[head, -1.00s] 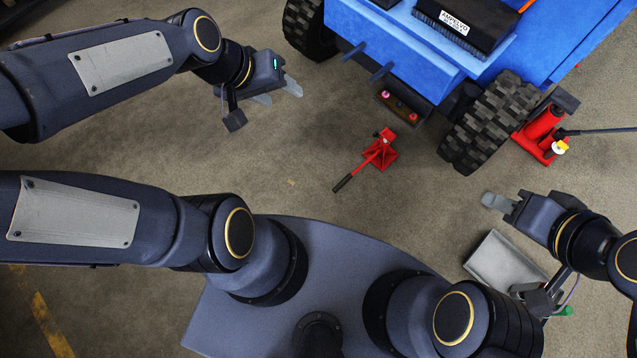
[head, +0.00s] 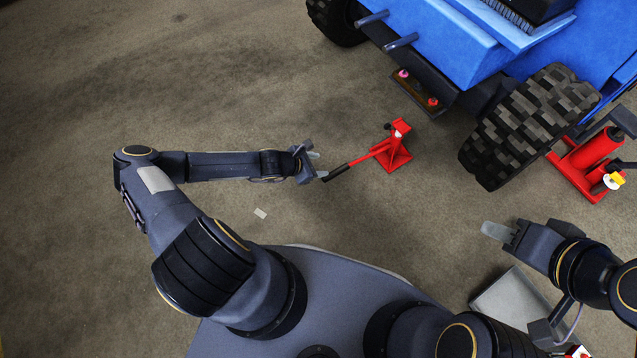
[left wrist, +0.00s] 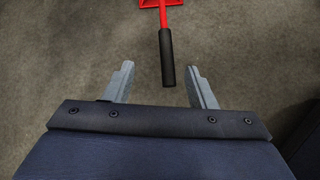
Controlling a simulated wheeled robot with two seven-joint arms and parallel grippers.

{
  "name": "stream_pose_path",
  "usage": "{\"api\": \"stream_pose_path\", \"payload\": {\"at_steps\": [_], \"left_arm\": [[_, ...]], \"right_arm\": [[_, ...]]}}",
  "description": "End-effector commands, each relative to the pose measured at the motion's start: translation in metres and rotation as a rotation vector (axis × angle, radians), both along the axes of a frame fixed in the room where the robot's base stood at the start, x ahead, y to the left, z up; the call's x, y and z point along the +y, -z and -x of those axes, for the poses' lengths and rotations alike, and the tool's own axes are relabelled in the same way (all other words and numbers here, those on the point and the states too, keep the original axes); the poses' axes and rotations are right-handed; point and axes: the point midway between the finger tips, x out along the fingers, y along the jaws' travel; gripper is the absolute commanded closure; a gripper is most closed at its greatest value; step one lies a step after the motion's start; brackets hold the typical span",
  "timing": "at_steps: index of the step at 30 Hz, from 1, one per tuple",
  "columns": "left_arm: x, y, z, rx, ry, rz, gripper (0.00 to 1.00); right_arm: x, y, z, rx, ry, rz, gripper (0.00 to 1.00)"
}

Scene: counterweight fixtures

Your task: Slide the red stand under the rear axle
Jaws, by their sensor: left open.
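The red stand (head: 397,150) sits on the floor, with a long handle ending in a black grip (head: 335,173) that points left toward my left gripper. The stand is just in front of the blue vehicle (head: 440,50), and its rear axle is mostly hidden under the body. My left gripper (head: 316,164) is open at the end of the black grip. In the left wrist view the black grip (left wrist: 167,58) lies between and just beyond the two open fingers (left wrist: 160,88). My right gripper (head: 497,232) is at the right, away from the stand; its finger gap is not clear.
A large black tyre (head: 525,125) stands right of the red stand, with a red jack (head: 590,165) beyond it. Another tyre (head: 338,20) is at the top. A grey tray (head: 515,300) lies below my right gripper.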

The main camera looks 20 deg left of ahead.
Motion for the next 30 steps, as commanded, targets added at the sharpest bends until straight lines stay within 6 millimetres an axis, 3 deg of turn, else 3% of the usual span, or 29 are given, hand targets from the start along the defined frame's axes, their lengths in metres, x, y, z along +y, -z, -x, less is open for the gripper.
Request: {"api": "stream_pose_path", "payload": {"at_steps": [1, 4, 11, 22, 30], "left_arm": [[-0.004, 0.024, 0.003, 0.034, -0.053, 0.036, 0.49], [-0.006, 0.041, 0.006, 0.075, -0.116, 0.071, 0.49], [-0.012, 0.056, 0.002, 0.094, -0.141, 0.085, 0.49], [-0.031, 0.089, -0.022, 0.093, -0.136, 0.086, 0.49], [-0.043, 0.104, -0.037, 0.093, -0.135, 0.083, 0.49]], "right_arm": [[0.0, 0.013, 0.0, 0.0, 0.0, 0.0, 0.64], [0.0, 0.018, 0.0, 0.0, 0.0, 0.0, 0.64], [0.0, 0.029, 0.0, -0.001, 0.0, 0.0, 0.64], [0.0, 0.072, 0.0, 0.0, 0.0, 0.0, 0.64], [0.0, 0.081, 0.0, -0.001, 0.0, 0.0, 0.64]]}}
